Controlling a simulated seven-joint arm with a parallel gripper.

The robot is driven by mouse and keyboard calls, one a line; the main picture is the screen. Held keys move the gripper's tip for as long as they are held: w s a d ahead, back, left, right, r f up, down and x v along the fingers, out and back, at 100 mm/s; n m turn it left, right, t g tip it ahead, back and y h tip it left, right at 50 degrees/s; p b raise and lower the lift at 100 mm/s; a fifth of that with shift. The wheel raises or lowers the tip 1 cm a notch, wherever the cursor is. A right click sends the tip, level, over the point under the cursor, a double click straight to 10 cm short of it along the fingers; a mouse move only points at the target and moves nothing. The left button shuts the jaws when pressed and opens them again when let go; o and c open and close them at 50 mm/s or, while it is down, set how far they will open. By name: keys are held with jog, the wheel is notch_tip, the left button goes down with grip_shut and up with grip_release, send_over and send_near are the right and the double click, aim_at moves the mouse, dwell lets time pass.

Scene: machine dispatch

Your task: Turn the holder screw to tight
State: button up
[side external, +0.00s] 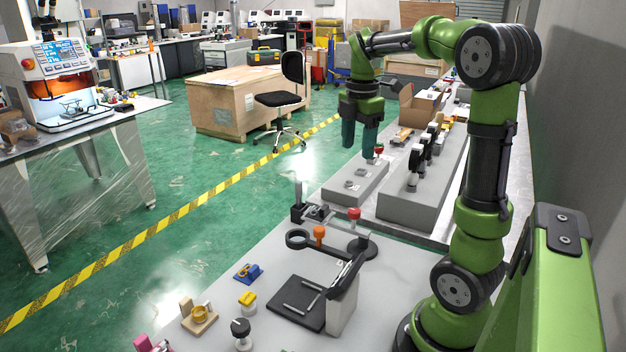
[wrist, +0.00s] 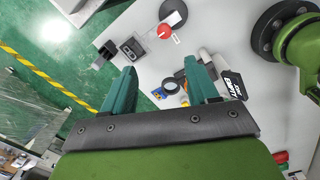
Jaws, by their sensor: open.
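My gripper (side external: 360,146) has two teal fingers pointing down, spread apart with nothing between them. It hangs high at the back, above the grey block; it also shows in the wrist view (wrist: 160,72). On the near table, a black ring holder (side external: 298,239) has an orange knob (side external: 319,232) beside the ring. In the wrist view the red knob (wrist: 164,31) and the ring (wrist: 170,87) show beyond the fingers. I cannot tell which knob is the holder screw, nor how tight either is.
A small black block (side external: 312,213) stands at the table's far edge. A black tilted panel (side external: 345,274) and dark tray (side external: 297,303) lie nearer. Small yellow, blue and wooden parts sit left. A grey block (side external: 395,205) with several upright pieces stands behind.

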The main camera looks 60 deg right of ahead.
jog(key=n, duration=0.2)
send_near(354, 210)
jog(key=shift+n, duration=0.4)
notch_tip(354, 210, down, 9)
jog(key=shift+r, duration=0.2)
jog(key=c, duration=1)
jog(key=shift+w, duration=0.1)
jog(key=shift+c, duration=0.2)
